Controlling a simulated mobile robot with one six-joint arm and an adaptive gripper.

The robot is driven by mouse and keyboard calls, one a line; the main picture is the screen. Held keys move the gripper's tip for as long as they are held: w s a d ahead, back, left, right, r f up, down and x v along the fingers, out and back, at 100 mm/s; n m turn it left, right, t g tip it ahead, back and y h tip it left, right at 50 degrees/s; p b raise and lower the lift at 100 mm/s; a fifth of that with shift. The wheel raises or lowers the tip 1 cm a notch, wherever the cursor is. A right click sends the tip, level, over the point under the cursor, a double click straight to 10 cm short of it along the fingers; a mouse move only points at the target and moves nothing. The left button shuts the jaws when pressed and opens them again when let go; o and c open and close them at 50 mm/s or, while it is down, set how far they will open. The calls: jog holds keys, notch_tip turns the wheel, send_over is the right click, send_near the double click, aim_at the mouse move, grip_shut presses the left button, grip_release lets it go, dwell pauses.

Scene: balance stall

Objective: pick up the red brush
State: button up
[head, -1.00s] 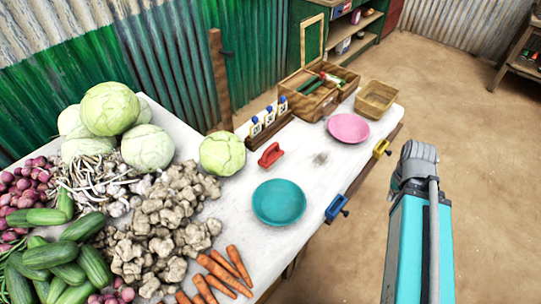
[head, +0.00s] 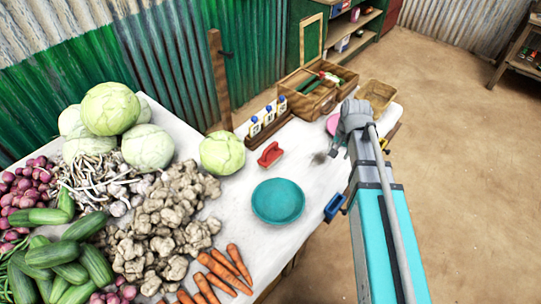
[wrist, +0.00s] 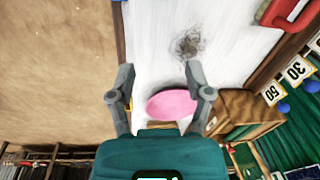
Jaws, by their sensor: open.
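The red brush (head: 270,154) lies on the white table (head: 240,186), between the green cabbage and the pink plate. Part of it shows at the top right corner of the wrist view (wrist: 288,12). My gripper (wrist: 160,76) is open and empty, its two fingers spread wide. In the head view it is over the right side of the table, to the right of the brush and apart from it. It partly covers the pink plate there.
A teal plate (head: 278,201) lies in front of the brush. A wooden rack with numbered cards (head: 268,119) stands behind it, and a cabbage (head: 222,153) to its left. The pink plate (wrist: 172,104) is below my gripper. A dark smudge (wrist: 188,44) marks bare tabletop.

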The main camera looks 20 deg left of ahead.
jog(key=w+a+r+m+y+p, duration=0.1)
jog(key=w+a+m, duration=0.1)
jog(key=a, duration=2)
jog(key=shift+w+a+r, duration=0.2)
jog(key=shift+w+a, duration=0.15)
jog(key=shift+w, duration=0.3)
jog(key=shift+f, duration=0.1)
jog(key=b, duration=0.7)
send_over(271, 145)
jog(key=d, duration=0.1)
jog(key=f, duration=0.7)
jog(key=shift+s+d, duration=0.15)
jog(key=shift+s, duration=0.2)
jog(key=shift+f+b, duration=0.65)
jog(key=shift+b, duration=0.1)
jog(key=shift+w+a+f+b, duration=0.1)
jog(key=shift+a+f+b, duration=0.15)
jog(key=shift+f+b, duration=0.6)
jog(key=shift+w+a+f+b, duration=0.1)
jog(key=shift+a+f+b, duration=0.15)
jog(key=shift+f+b, duration=0.6)
jog(key=shift+w+a+f+b, duration=0.1)
jog(key=shift+a+f+b, duration=0.15)
jog(key=shift+f+b, duration=0.6)
